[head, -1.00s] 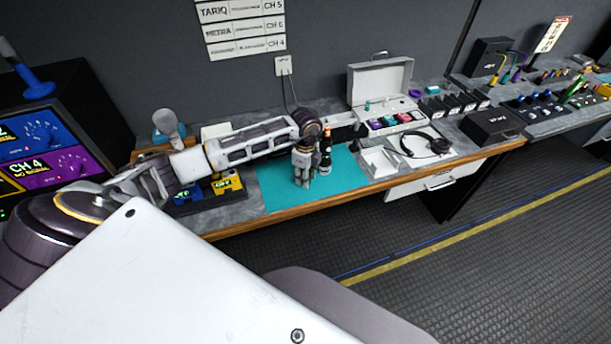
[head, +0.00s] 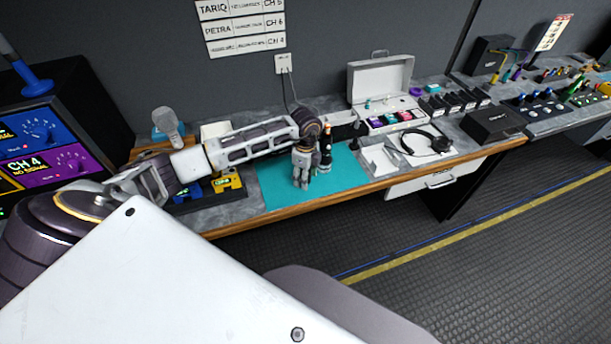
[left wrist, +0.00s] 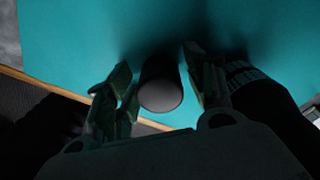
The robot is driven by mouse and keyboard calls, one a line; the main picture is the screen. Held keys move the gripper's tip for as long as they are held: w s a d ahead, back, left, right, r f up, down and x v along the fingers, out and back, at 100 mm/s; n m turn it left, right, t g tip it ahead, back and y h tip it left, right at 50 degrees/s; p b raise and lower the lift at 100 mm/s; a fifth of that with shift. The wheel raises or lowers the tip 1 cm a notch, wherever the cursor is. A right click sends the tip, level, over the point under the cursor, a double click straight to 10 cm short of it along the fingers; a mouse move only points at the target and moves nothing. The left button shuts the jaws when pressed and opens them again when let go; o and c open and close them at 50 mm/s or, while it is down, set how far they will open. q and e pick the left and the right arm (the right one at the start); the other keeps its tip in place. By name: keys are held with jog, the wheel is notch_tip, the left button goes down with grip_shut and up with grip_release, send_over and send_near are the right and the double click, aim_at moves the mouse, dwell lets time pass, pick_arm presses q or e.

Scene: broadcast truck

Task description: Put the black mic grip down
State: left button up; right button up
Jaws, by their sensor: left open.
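My left gripper (head: 303,172) is low over the teal mat (head: 272,188) on the workbench, with its fingers pointing down. In the left wrist view the open fingers (left wrist: 160,90) stand on either side of a black cylinder (left wrist: 161,92), which looks like the black mic grip, seen end-on over the mat. A gap shows between it and the right finger; contact on the left is unclear. In the head view the gripper hides this grip. A second dark upright piece with a light band (head: 326,158) stands just right of the gripper. My right gripper is not in view.
An open white case (head: 381,78) with coloured pieces stands right of the mat, near a headset (head: 428,142) on white sheets. Yellow and blue packs (head: 229,186) sit left of the mat. The mat's left part is clear. The wooden front edge is close.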

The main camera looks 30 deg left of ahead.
pick_arm(q)
jog(key=shift+r, duration=0.1)
jog(key=shift+r+p, duration=0.35)
jog(key=shift+r, duration=0.1)
notch_tip(320, 180, up, 12)
jog(key=b, duration=0.2)
jog(key=shift+w+f, duration=0.1)
jog(key=shift+f, duration=0.05)
dwell(0.7)
